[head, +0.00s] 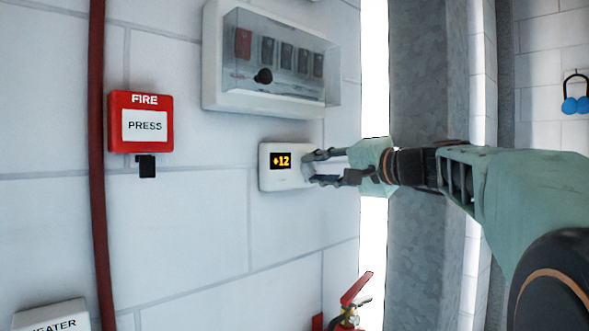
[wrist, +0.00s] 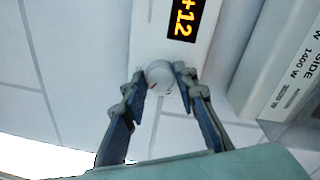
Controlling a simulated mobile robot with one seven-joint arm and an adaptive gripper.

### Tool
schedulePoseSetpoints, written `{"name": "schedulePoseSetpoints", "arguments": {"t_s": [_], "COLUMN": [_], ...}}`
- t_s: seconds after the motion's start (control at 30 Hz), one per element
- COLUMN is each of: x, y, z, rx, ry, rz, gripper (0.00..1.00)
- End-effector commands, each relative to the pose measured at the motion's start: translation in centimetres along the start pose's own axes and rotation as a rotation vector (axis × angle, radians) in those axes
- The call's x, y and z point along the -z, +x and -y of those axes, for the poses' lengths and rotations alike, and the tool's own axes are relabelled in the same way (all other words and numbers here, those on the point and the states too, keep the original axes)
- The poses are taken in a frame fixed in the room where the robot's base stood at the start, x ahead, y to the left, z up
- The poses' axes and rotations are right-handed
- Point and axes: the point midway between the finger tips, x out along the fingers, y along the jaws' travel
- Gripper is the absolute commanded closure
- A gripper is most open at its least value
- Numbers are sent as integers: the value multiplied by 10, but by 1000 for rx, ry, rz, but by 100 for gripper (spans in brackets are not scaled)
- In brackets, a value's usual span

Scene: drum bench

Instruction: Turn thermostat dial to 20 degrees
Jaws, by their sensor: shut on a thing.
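The thermostat (head: 282,181) is a small white box on the wall, with a dark display reading +12 in orange digits; the wrist view shows the same display (wrist: 187,16) turned sideways. Its round white dial (wrist: 159,75) has a small red mark and sits between my fingers in the wrist view. My gripper (head: 308,168) reaches in from the right and is shut on the dial, one finger on each side. In the head view the fingers hide the dial.
A breaker box (head: 265,104) with a clear cover hangs just above the thermostat. A red fire call point (head: 141,122) is to the left, beside a red pipe (head: 97,200). A heater box (head: 50,318) and a fire extinguisher (head: 350,310) are below. A grey column (head: 428,80) stands right.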

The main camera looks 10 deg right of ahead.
Motion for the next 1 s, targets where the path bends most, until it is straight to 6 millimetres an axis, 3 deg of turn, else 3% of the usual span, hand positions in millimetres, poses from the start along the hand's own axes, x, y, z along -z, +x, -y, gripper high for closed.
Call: {"name": "schedulePoseSetpoints", "arguments": {"t_s": [0.2, 0.5, 1.0], "x": [0, 1, 0], "y": [0, -4, -72], "z": [1, 0, 1], "rx": [2, 0, 1], "ry": [-1, -1, -2], "rz": [-1, -2, -2], "gripper": [55, 55, 55]}}
